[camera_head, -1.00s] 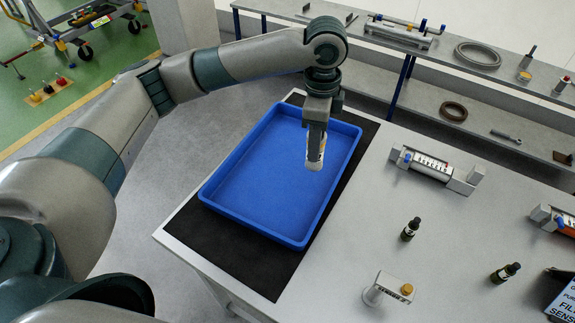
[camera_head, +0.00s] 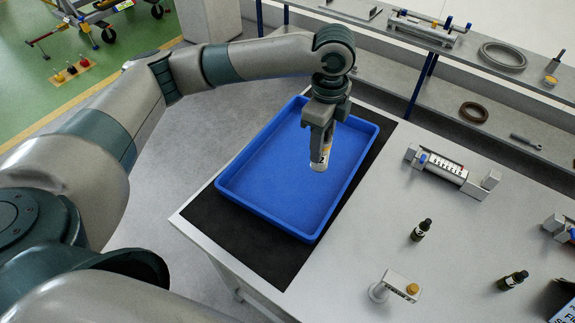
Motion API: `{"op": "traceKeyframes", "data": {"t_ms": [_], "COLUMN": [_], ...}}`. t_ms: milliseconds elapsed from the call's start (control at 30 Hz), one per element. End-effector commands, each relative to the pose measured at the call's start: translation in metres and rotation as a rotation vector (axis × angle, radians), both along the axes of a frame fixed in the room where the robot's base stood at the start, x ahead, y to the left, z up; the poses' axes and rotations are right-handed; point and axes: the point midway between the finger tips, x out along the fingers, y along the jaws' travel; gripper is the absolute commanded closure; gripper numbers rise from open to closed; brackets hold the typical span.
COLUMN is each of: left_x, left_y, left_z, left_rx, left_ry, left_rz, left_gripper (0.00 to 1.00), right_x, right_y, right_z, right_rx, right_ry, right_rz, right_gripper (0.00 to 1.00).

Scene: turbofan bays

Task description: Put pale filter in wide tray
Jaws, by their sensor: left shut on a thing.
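The pale filter (camera_head: 321,159) is a small whitish cylinder with dark markings, held upright. My left gripper (camera_head: 320,146) points down and is shut on it, hiding its upper part. The wide tray (camera_head: 270,217) is blue, shallow and empty, lying on a black mat on the table. The gripper and filter are over the tray's right part in the head view; whether the filter touches the tray floor I cannot tell. My right gripper is not in view.
On the table right of the tray are a grey fixture with a vial (camera_head: 447,168), two dark bottles (camera_head: 421,229) (camera_head: 513,280) and a small white device with a yellow knob (camera_head: 400,286). A shelf (camera_head: 455,75) with rings and tools runs behind.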

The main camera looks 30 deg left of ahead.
Motion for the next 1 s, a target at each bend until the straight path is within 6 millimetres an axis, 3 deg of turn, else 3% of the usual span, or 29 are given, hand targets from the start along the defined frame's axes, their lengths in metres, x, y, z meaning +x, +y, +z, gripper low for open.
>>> {"op": "traceKeyframes", "data": {"t_ms": [200,433,1000], "left_x": [-0.023,-0.04,-0.044], "left_y": [0.038,0.067,0.074], "left_z": [-0.022,-0.044,-0.055], "left_rx": [0.002,0.001,0.0], "left_ry": [0.004,0.002,0.001], "left_rz": [0.003,0.003,0.002], "left_gripper": [0.91,0.91,0.91], "right_x": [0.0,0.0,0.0], "right_y": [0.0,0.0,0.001], "right_z": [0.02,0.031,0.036], "right_rx": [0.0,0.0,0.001], "right_ry": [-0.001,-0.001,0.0], "right_rz": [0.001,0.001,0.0], "right_gripper": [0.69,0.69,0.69]}}
